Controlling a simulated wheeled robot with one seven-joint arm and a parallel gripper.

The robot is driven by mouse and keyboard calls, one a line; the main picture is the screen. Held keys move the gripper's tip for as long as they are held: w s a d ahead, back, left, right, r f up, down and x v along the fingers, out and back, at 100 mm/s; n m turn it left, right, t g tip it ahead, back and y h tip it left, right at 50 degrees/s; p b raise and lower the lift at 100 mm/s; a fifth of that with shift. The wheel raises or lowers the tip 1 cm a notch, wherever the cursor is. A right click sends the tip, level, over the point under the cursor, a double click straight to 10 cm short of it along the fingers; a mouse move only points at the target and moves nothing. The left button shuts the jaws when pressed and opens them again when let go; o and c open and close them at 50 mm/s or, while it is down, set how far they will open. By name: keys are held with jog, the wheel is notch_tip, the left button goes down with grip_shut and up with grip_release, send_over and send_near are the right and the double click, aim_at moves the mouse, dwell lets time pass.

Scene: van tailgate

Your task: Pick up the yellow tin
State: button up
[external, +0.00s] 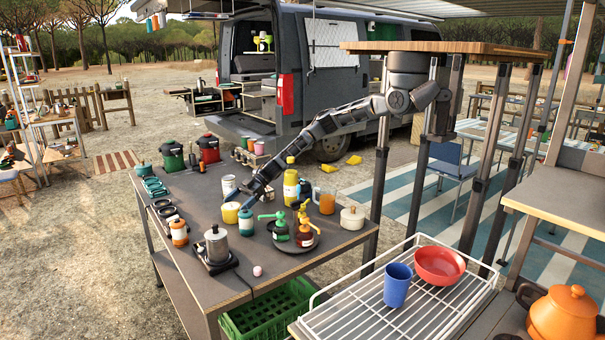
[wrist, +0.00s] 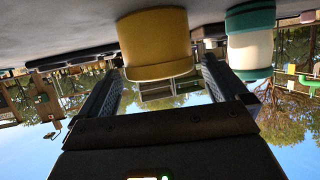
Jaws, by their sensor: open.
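The yellow tin (external: 230,213) stands upright on the dark worktable, near its middle. My gripper (external: 247,197) is low over the table right beside it, reaching in from the upper right. In the wrist view, which is upside down, the yellow tin (wrist: 153,42) lies ahead between the two open fingers (wrist: 160,66). One finger shows on each side of the tin, with a small gap. I cannot tell how far the fingertips reach around it. Nothing is held.
A white can with a teal lid (external: 246,222) stands close beside the tin; it also shows right of the right finger (wrist: 250,47). A dark tray with green and amber pump bottles (external: 305,233) is to the right. A moka pot (external: 217,244) stands in front.

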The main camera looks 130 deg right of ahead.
aim_at(235, 205)
jog(key=x, duration=0.3)
jog(key=shift+w, duration=0.15)
jog(key=c, duration=0.9)
